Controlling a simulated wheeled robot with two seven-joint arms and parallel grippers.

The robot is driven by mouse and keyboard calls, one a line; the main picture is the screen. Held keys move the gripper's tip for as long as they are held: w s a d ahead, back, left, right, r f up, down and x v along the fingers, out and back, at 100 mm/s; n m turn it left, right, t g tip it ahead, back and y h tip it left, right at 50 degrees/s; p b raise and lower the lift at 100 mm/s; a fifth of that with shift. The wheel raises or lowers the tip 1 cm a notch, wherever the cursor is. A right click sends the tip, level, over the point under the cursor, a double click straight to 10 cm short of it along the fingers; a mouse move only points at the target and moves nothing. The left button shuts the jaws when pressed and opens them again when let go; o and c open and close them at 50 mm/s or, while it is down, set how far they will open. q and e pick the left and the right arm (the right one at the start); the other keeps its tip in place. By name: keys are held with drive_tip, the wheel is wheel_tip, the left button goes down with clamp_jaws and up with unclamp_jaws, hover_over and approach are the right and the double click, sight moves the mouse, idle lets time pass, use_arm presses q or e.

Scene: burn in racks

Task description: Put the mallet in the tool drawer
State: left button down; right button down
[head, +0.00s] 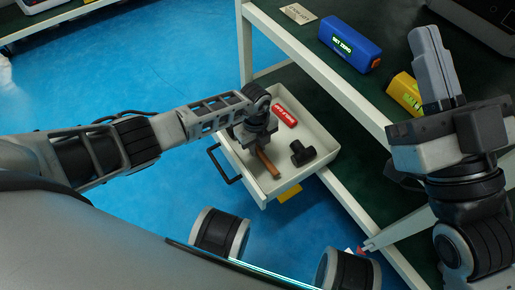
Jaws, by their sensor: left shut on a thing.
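The tool drawer (233,158) is a white open tray pulled out from the bench, with a dark handle on its left side. My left gripper (256,140) reaches over the drawer from the left and is shut on the mallet. The mallet's brown wooden handle (267,163) shows below the gripper, over the drawer floor. Its head is hidden by the gripper, and I cannot tell whether the mallet touches the floor. My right gripper (432,62) is raised at the right above the bench, apart from the drawer; its jaw opening is unclear.
The drawer also holds a red labelled item (285,116) and a black fitting-like part (302,153). On the green bench top stand a blue box with a lit display (350,44) and a yellow device (405,94). A white bench post (244,45) rises behind the drawer.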

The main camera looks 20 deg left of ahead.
idle(0.3)
use_arm(q)
drive_tip(key=c, duration=1.3)
unclamp_jaws()
drive_tip(key=shift+f, duration=0.1)
